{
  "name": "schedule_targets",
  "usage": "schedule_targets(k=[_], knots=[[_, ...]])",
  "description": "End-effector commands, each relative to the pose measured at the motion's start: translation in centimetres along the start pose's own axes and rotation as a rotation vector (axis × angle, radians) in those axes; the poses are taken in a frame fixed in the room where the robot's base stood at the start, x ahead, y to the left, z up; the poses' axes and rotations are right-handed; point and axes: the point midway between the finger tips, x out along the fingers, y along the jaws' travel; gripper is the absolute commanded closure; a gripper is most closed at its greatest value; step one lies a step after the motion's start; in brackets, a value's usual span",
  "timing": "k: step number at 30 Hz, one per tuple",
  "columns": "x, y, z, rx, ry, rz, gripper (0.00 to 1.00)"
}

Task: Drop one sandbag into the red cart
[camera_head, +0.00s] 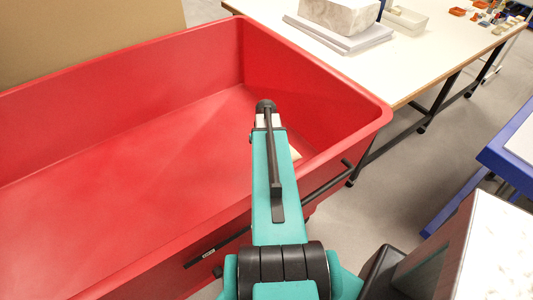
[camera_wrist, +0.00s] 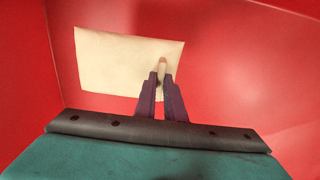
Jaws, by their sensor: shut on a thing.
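The red cart (camera_head: 110,130) is a deep, open-topped bin filling the left and middle of the head view. Its red inner surfaces (camera_wrist: 240,70) surround everything in the wrist view. The sandbag (camera_wrist: 115,60) is a flat, cream, roughly rectangular bag. My gripper (camera_wrist: 162,76) is shut on its near right part, with a small fold between the fingertips. The sandbag is inside the cart's outline; whether it touches the floor is unclear. In the head view my arm hides the gripper, and only a pale corner of the sandbag (camera_head: 295,153) shows beside it.
A white table (camera_head: 420,60) stands behind the cart, with a pale stone block (camera_head: 340,15), a white tray (camera_head: 404,20) and small coloured items. A blue-edged table (camera_head: 510,150) is at the right. Grey floor (camera_head: 420,175) lies between. A black handle runs along the cart's near side.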

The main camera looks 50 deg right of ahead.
Motion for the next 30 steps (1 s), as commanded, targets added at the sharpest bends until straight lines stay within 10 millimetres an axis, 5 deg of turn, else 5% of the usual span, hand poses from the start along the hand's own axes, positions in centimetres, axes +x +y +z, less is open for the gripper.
schedule_targets(k=[13,29,30], knots=[[4.1,0.1,0.0,0.001,0.001,0.002,1.00],[4.8,0.1,0.0,0.001,0.002,0.003,1.00],[4.8,0.1,0.0,0.001,0.002,0.003,0.89]])
